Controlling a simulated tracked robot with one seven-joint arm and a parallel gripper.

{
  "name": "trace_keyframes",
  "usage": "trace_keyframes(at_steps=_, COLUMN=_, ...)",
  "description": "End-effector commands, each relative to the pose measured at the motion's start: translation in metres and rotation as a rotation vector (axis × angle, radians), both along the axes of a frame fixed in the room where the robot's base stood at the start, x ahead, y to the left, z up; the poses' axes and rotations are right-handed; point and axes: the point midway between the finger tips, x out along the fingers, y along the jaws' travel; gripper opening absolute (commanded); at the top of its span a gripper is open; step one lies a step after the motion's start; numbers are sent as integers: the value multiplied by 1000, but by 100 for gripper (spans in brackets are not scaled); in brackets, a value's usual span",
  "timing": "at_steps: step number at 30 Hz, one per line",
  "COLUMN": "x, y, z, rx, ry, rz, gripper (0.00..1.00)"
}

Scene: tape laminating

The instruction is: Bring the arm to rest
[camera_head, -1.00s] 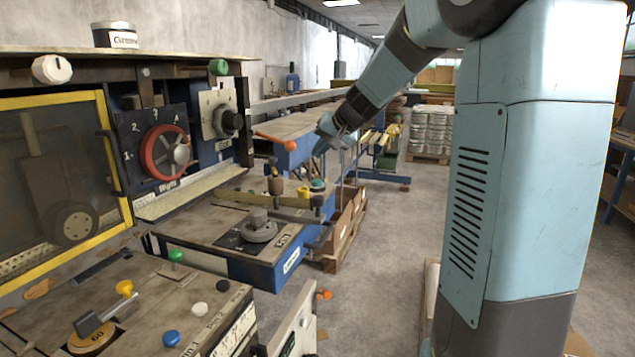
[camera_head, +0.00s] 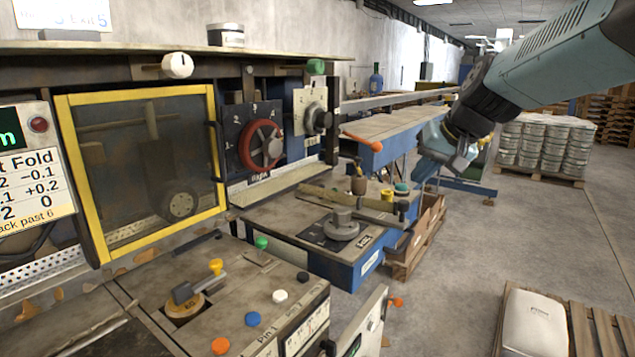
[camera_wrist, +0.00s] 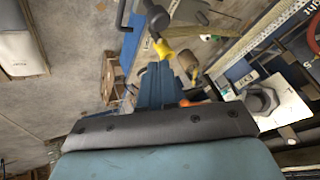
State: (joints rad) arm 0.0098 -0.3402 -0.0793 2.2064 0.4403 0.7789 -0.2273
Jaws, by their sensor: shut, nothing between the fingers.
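My arm reaches in from the upper right of the head view, with its dark wrist joint in front of the pallet of cans. My gripper (camera_head: 452,165) hangs below the wrist, in the air to the right of the machine bench, apart from it. It is shut and holds nothing. The wrist view looks down past my own blue and dark housing. It shows a grey round knob (camera_wrist: 262,100) and an orange-tipped lever (camera_wrist: 190,102).
The machine has a yellow-framed guard (camera_head: 140,165), a red handwheel (camera_head: 261,146) and a front control bench (camera_head: 200,300) with coloured knobs. Stacked cans (camera_head: 540,148) stand on a pallet. Another pallet (camera_head: 580,325) carries a white sack (camera_head: 534,325). Open floor lies between.

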Motion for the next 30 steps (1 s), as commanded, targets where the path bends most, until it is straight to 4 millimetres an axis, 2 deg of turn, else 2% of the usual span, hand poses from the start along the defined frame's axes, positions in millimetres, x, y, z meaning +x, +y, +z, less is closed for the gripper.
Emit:
trace_keyframes(at_steps=1, x=-20, y=1, z=-1, rx=-24, ry=2, rz=9, gripper=0)
trace_keyframes(at_steps=6, x=-78, y=-1, z=-14, rx=-117, ry=25, rz=26, gripper=0)
trace_keyframes(at_steps=12, x=-139, y=-8, z=-34, rx=-231, ry=43, rz=29, gripper=0)
trace_keyframes(at_steps=15, x=-160, y=-12, z=-42, rx=-279, ry=47, rz=26, gripper=0)
trace_keyframes(at_steps=21, x=-182, y=-20, z=-52, rx=-331, ry=52, rz=18, gripper=0)
trace_keyframes(at_steps=30, x=-184, y=-20, z=-54, rx=-336, ry=54, rz=16, gripper=0)
